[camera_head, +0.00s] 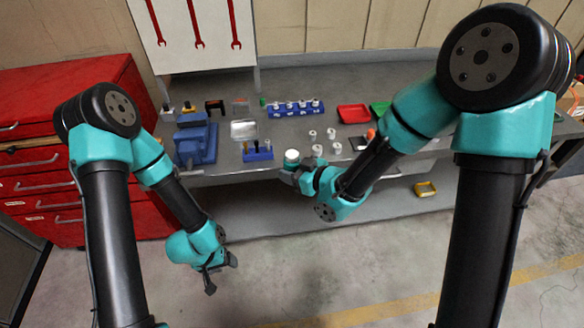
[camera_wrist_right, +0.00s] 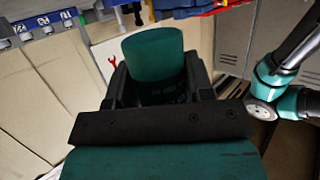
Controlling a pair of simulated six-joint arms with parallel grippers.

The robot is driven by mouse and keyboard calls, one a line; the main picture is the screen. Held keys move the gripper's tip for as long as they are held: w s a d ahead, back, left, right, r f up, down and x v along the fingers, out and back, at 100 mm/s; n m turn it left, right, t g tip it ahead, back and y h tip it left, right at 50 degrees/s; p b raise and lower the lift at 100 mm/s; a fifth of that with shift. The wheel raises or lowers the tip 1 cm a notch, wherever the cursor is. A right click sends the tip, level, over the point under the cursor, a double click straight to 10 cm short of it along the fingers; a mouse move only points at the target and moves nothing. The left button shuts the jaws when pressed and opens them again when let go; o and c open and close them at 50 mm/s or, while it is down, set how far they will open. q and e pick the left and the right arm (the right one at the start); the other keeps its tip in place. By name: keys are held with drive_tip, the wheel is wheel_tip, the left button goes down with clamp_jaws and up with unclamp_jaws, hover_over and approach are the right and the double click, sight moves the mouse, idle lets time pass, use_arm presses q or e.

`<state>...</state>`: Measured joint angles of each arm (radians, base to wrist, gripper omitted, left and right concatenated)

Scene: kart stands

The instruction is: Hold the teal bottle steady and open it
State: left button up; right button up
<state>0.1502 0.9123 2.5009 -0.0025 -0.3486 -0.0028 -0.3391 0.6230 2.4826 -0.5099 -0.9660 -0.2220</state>
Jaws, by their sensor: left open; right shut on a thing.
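The teal bottle (camera_head: 291,162) with a white top (camera_head: 291,153) is near the front edge of the workbench in the head view. My right gripper (camera_head: 290,172) is shut on it, and the white top points up. In the right wrist view the teal bottle (camera_wrist_right: 154,56) sits between the two dark fingers (camera_wrist_right: 155,90); its white top cannot be seen there. My left gripper (camera_head: 220,274) is open and empty, low in front of the bench and well apart from the bottle, over the floor.
The grey workbench (camera_head: 225,170) carries a blue vise (camera_head: 195,140), a small blue holder (camera_head: 258,152), a blue rack (camera_head: 296,108), a red tray (camera_head: 353,114) and several pale cylinders. A red drawer cabinet (camera_head: 40,190) stands left. The floor in front is clear.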

drive_tip(key=o, duration=0.4)
drive_tip(key=shift+c, duration=0.2)
drive_tip(key=c, duration=0.7)
drive_tip(key=shift+w, duration=0.1)
drive_tip(key=shift+w+d+m+t, duration=0.25)
drive_tip(key=shift+w+m+t, duration=0.05)
drive_tip(key=shift+w, duration=0.15)
drive_tip(key=w+d+m+t+h, duration=0.1)
drive_tip(key=w+d+m+h, duration=0.1)
drive_tip(key=w+d+f+m+t+h, duration=0.1)
drive_tip(key=w+d+m+t+h, duration=0.1)
drive_tip(key=w+h, duration=0.1)
drive_tip(key=w+d+m+t+h, duration=0.1)
drive_tip(key=w+d+m+h, duration=0.1)
drive_tip(key=shift+w+d+f+m+t+h, duration=0.15)
drive_tip(key=shift+d+f+m+t+h, duration=0.15)
drive_tip(key=shift+m+t, duration=0.1)
drive_tip(key=shift+r, duration=0.15)
